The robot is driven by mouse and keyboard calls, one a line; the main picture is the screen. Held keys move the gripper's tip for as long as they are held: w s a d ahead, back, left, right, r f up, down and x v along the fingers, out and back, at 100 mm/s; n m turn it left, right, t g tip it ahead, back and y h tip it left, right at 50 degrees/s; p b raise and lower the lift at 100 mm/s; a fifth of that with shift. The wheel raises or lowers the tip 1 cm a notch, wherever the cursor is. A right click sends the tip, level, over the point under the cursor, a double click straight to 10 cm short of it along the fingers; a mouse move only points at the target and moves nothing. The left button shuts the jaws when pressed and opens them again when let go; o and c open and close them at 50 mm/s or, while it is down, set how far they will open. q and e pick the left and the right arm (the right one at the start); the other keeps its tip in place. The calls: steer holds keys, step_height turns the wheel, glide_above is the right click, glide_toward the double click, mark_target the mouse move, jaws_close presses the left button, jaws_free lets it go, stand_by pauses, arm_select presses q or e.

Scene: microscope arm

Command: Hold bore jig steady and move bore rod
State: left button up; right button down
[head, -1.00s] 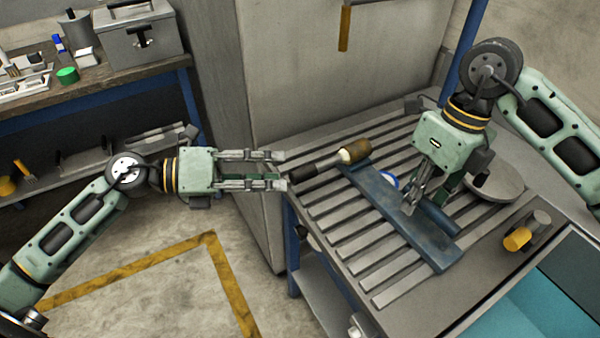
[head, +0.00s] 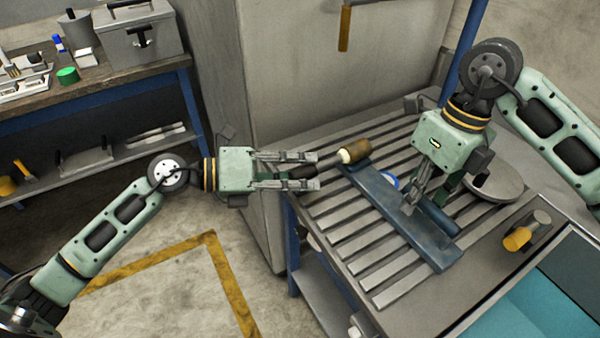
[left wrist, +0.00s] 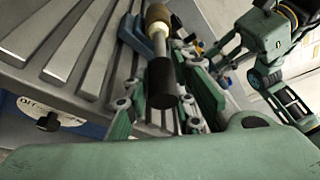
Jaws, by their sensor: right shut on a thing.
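The bore rod (head: 328,165) has a black grip at its near end, a grey shaft and a cream and brown head at the jig's upper end. The blue bore jig (head: 395,212) lies slantwise on the slotted table. My left gripper (head: 316,171) is open, with its fingers on either side of the rod's black grip. In the left wrist view the black grip (left wrist: 162,87) lies between the spread fingers, with gaps beside it. My right gripper (head: 409,205) is shut on the blue jig near its middle; its fingertips partly hide the contact.
The slotted grey table (head: 345,255) has bare slats left of the jig. A grey cabinet (head: 320,75) rises behind the table.

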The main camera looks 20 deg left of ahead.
mark_target(314, 168)
arm_select(q)
steer(key=shift+a+f, duration=0.1)
steer(key=shift+f, duration=0.1)
jaws_close()
steer(key=shift+w, duration=0.1)
steer(key=shift+w+d+f, duration=0.1)
steer(key=shift+w+d, duration=1.05)
steer(key=shift+w, duration=0.05)
steer(key=o, duration=0.5)
jaws_free()
